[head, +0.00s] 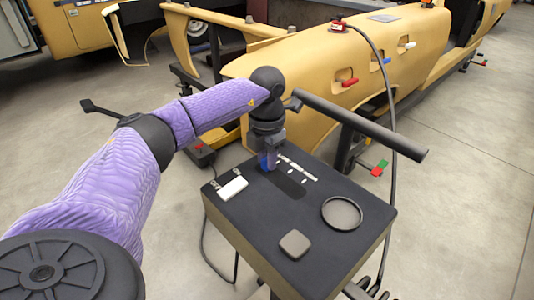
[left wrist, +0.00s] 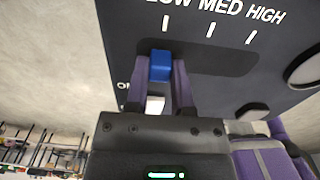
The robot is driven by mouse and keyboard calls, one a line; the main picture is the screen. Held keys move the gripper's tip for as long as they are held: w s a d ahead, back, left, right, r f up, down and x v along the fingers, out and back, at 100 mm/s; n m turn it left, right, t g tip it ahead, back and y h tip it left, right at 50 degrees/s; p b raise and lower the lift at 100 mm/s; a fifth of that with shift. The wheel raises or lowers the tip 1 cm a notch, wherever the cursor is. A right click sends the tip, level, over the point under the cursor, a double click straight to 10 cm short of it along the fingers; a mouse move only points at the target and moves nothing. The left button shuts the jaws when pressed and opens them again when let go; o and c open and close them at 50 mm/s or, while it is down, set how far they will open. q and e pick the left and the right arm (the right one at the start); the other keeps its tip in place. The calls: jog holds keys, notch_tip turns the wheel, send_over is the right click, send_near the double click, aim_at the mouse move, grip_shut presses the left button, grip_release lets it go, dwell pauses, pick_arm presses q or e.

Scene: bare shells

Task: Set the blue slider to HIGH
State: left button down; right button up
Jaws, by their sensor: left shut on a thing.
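The blue slider (left wrist: 160,66) is at the left end of its dark slot (left wrist: 215,62) in the left wrist view, level with the LOW mark. The MED and HIGH marks lie to the right along the slot. My left gripper (left wrist: 162,78) is shut on the slider, with one finger on each side. In the head view the gripper (head: 268,158) points down at the far end of the slot and mostly covers the slider. The control box (head: 260,225) has a dark top. My right gripper is not seen clearly in either view.
The box top also has a white switch (head: 232,188), a round dark dish (head: 342,213) and a square grey button (head: 295,243). A thick dark bar (head: 365,127) and a cable (head: 391,100) stand behind the box. A yellow vehicle shell (head: 310,60) fills the back.

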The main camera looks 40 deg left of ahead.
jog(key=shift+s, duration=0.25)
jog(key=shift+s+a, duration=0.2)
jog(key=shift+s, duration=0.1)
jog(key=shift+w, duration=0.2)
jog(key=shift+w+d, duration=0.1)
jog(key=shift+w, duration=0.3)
